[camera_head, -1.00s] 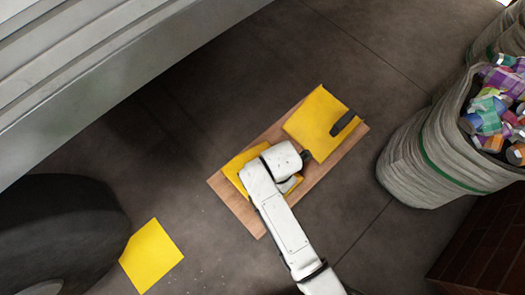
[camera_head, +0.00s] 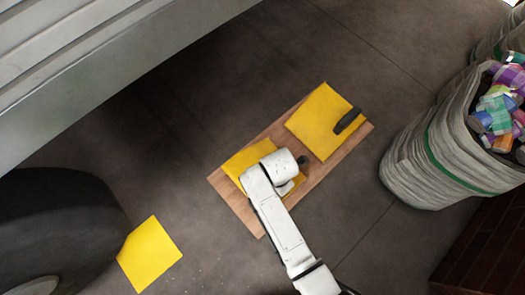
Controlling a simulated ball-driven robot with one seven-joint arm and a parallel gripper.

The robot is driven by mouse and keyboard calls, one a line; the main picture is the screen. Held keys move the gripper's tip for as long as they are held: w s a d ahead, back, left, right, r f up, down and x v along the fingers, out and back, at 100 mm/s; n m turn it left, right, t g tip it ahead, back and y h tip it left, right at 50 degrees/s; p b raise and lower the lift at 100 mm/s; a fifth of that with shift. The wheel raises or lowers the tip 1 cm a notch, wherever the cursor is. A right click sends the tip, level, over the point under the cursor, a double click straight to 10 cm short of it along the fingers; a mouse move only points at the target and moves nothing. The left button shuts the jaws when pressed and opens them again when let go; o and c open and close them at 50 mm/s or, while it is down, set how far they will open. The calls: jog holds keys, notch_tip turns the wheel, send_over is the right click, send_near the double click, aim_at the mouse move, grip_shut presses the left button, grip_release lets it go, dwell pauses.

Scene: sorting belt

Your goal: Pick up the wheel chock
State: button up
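Two yellow wheel chocks lie on a wooden board on the floor in the head view. The right chock (camera_head: 320,120) is in full view, with a dark handle at its right edge. The left chock (camera_head: 240,161) is partly hidden under my white arm. My gripper (camera_head: 286,188) is over the left chock, mostly hidden beneath my wrist. Its fingers do not show, and I cannot tell whether it touches the chock. Another yellow piece (camera_head: 149,254) lies on the floor beside the tire; I cannot tell whether it is a chock.
The wooden board (camera_head: 227,192) lies on dark floor tiles. A large black tire (camera_head: 60,225) is at the lower left, and a grey metal vehicle side (camera_head: 100,75) fills the upper left. A woven sack (camera_head: 420,165) of colourful rolls stands at right. Open floor surrounds the board.

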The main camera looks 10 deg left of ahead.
jog(key=shift+f, duration=0.25)
dwell(0.4)
jog(key=c, duration=1)
grip_shut()
jog(key=shift+a+r, duration=0.1)
jog(key=shift+r, duration=0.1)
